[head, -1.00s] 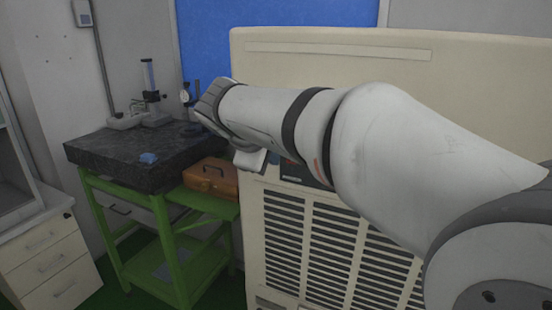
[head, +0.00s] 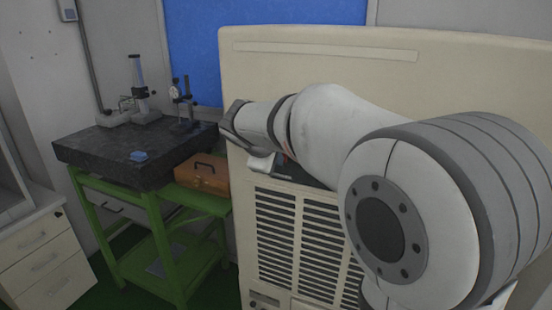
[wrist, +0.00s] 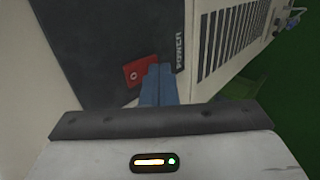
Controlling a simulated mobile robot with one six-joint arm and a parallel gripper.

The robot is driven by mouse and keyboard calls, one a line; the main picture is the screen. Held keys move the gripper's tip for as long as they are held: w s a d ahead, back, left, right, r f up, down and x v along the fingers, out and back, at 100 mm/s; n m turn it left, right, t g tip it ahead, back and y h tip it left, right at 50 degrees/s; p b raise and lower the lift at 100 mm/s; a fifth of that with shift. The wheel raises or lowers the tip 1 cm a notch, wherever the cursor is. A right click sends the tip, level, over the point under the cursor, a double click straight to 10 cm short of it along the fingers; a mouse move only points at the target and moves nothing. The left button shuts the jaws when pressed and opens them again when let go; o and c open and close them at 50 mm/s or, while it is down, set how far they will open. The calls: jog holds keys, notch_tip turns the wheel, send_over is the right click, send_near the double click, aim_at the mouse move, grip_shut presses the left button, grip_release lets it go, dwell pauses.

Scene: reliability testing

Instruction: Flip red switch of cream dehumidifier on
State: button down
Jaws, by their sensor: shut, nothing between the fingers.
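The cream dehumidifier (head: 320,75) stands at the right in the head view, with dark vent slats on its front. In the wrist view its dark control panel (wrist: 95,40) carries the red switch (wrist: 139,73) with a round white mark, beside the word POWER. My gripper (wrist: 158,85) is shut and empty, its blue-grey fingers right beside the switch's right edge. I cannot tell whether they touch it. In the head view my arm hides most of the panel and the switch.
A green stand (head: 158,235) with a dark granite slab (head: 100,155) is left of the dehumidifier. An orange case (head: 203,173) sits on it, close to the dehumidifier's side. A cream drawer cabinet (head: 42,250) is at the far left.

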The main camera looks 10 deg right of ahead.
dwell(0.3)
jog(key=shift+r, duration=0.1)
jog(key=shift+r+p, duration=0.35)
jog(key=shift+r, duration=0.35)
jog(key=s+a+r+b, duration=0.3)
jog(key=s+a, duration=0.4)
jog(key=s, duration=0.3)
jog(key=shift+s+a+r+b, duration=0.2)
jog(key=shift+r+b, duration=0.15)
jog(key=shift+r, duration=0.45)
